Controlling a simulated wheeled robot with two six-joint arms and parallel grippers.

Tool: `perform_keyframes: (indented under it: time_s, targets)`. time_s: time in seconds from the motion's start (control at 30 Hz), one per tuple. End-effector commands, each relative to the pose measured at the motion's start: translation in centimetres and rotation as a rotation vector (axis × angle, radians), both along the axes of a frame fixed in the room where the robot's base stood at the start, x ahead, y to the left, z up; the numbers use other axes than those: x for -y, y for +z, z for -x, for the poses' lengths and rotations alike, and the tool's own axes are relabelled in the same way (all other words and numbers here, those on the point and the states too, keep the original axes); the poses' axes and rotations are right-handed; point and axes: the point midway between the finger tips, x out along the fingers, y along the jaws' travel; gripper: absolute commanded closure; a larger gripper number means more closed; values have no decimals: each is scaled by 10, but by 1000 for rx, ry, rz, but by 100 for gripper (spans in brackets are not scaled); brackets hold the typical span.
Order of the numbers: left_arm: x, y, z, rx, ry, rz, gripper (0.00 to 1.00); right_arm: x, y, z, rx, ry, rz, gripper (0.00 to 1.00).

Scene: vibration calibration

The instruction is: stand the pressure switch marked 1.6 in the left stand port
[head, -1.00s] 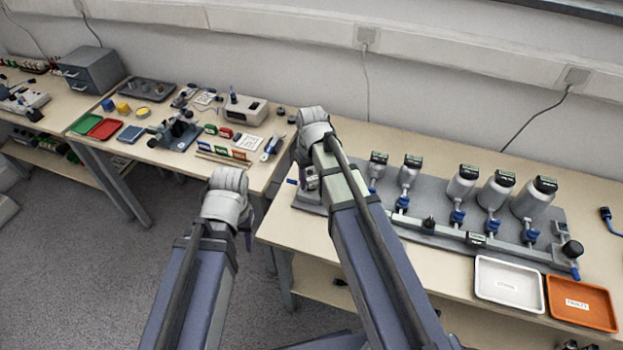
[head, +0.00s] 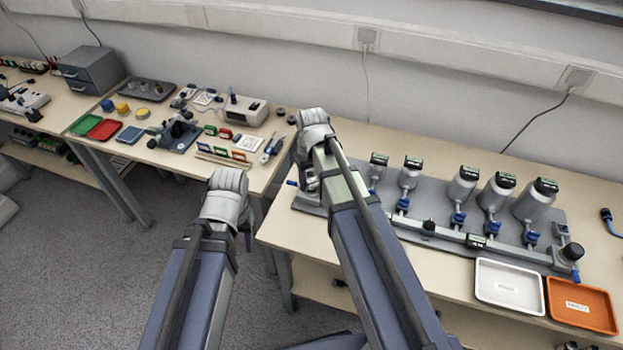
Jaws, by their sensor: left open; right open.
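A grey stand (head: 447,241) with a horizontal pipe lies on the right bench. Several grey instruments with dark display heads stand along it: two smaller ones at left (head: 379,169) (head: 410,172) and larger ones to the right (head: 463,186) (head: 496,191) (head: 537,200). Their markings are too small to read, so I cannot tell which is the switch marked 1.6. I cannot make out the left port clearly; my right arm covers part of that end. My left gripper (head: 247,216) is mostly hidden behind its wrist, off the bench's front edge. My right gripper (head: 303,178) is mostly hidden by its wrist, near the stand's left end.
A white tray (head: 485,297) and an orange tray (head: 560,317), both labelled, sit at the right bench's front edge. The left bench (head: 100,158) holds small trays, a grey drawer box (head: 92,72) and a white device (head: 247,111). Grey floor lies in front.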

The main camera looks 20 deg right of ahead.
Motion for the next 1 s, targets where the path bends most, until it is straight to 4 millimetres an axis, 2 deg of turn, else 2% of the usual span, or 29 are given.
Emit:
perform_keyframes:
  time_s: [0.03,0.17,0.5,0.6,0.87,0.97,1.0]
  targets:
    - [0,-1,0,0,0,0,50,-5,-1,16,-30,8,-7,13]
    - [0,15,0,0,0,0,50,-5,15,16,-23,7,-7,13]
    - [0,69,1,0,0,0,50,-2,69,13,6,2,0,13]
    - [0,79,1,0,0,0,50,-2,79,12,12,2,1,13]
    - [0,83,1,0,0,0,50,-4,83,13,17,4,2,13]
    - [0,82,1,0,0,0,50,-23,82,33,4,27,12,13]
    - [0,82,1,0,0,0,50,-35,82,47,-5,41,21,13]
